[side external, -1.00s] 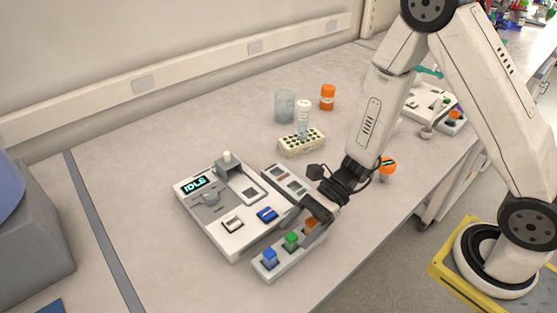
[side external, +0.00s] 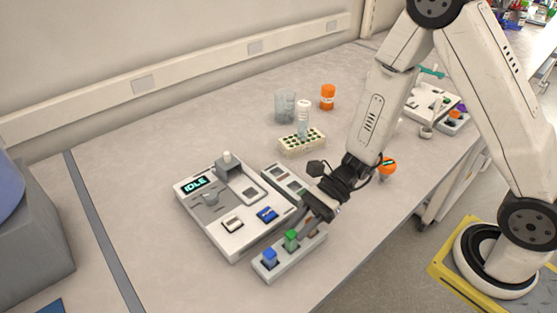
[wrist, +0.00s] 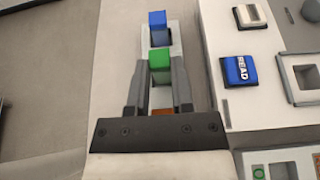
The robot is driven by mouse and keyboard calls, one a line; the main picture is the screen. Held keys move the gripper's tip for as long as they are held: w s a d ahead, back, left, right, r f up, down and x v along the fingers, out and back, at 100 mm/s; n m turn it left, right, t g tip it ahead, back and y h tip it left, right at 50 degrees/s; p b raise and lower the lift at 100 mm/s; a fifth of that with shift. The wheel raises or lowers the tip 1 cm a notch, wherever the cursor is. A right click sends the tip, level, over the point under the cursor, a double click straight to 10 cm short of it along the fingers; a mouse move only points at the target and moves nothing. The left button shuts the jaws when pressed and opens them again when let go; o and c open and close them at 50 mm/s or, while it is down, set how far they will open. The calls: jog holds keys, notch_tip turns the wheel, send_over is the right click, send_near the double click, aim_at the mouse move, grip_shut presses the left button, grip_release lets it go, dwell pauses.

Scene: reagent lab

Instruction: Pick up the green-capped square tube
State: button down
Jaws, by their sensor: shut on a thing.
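The green-capped square tube (side external: 291,238) stands upright in the middle of a small grey rack (side external: 268,275), its body mostly hidden. In the wrist view its green cap (wrist: 160,66) lies between the fingertips. My gripper (wrist: 159,75) is shut on this tube, one finger on each side, and reaches in from the right in the side view (side external: 298,232). A blue-capped tube (side external: 269,258) stands at the rack's near-left end and also shows in the wrist view (wrist: 158,30). An orange cap (wrist: 162,120) is partly visible under my gripper.
A white device (side external: 225,235) reading IDLE with a blue READ button (wrist: 239,70) stands close beside the rack. Behind are a tube block (side external: 302,142), a clear beaker (side external: 285,106), a white-capped bottle (side external: 303,118) and an orange bottle (side external: 327,97).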

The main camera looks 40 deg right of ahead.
notch_tip(320, 180, up, 9)
dwell(0.8)
jog(key=shift+r, duration=0.2)
dwell(0.9)
